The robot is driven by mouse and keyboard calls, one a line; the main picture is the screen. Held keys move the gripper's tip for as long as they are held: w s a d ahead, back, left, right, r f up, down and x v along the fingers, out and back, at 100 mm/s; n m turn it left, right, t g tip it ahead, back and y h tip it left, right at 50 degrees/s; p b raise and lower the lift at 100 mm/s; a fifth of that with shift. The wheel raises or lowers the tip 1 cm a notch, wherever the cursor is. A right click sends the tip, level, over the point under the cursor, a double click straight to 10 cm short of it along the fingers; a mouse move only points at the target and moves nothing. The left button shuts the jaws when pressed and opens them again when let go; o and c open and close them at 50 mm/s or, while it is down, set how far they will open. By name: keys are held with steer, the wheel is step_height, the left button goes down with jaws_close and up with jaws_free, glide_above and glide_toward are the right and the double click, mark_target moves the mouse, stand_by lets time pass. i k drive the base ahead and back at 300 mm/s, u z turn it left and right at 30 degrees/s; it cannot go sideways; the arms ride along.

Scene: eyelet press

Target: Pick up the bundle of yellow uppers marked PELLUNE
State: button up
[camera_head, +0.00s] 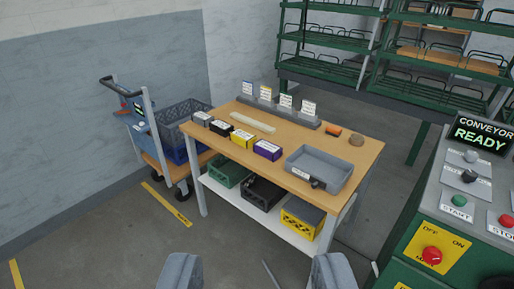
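A wooden-topped table (225,158) stands in the middle of the view. A row of small bundles with white labels lies along its near left side. The yellow bundle (242,140) is between a dark grey bundle (219,128) and a purple bundle (268,150); a grey bundle (202,118) is at the row's left end. The labels are too small to read, so I cannot confirm PELLUNE. My gripper (257,274) is open at the bottom of the view, its two grey fingers wide apart with nothing between them. It is well short of the table.
A grey tray (333,182) sits on the table's right. A card holder (290,116) stands along the back. Green, black and yellow crates (300,218) sit on the lower shelf. A trolley (148,140) is left, a control console (465,195) right, green racks (345,75) behind. Floor in front looks mostly clear.

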mark_target(243, 138)
steer(key=u, duration=0.2)
steer(key=i, duration=0.75)
steer(key=u, duration=0.3)
steer(key=k, duration=1.1)
steer(key=u, duration=0.55)
steer(key=i, duration=1.3)
steer(key=z, duration=0.75)
steer(key=i, duration=1.1)
steer(key=z, duration=1.05)
steer(key=i, duration=0.55)
steer(key=z, duration=0.45)
